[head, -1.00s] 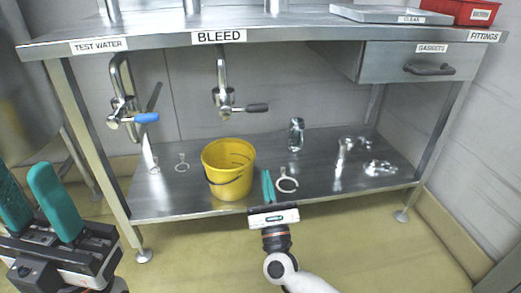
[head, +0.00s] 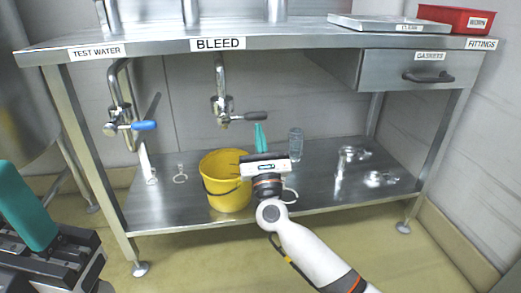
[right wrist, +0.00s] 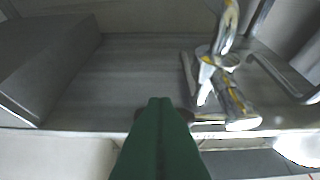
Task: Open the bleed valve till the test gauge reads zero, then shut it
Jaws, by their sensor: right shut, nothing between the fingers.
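The bleed valve (head: 222,108) hangs on a chrome pipe under the BLEED label (head: 218,44). Its dark lever handle (head: 256,116) points right, roughly level. My right gripper (head: 260,126) is shut and empty, its teal fingers pointing up just below the handle; I cannot tell whether they touch it. In the right wrist view the shut fingers (right wrist: 160,105) stand left of chrome pipework (right wrist: 228,85). My left gripper shows at the left edge with one teal finger (head: 28,205); its other finger is out of frame. No gauge can be made out.
A yellow bucket (head: 226,185) stands on the lower shelf (head: 320,190) below the valve. The TEST WATER valve with blue handle (head: 143,126) is to the left. A clear jar (head: 295,145) and shiny fittings (head: 350,155) stand right.

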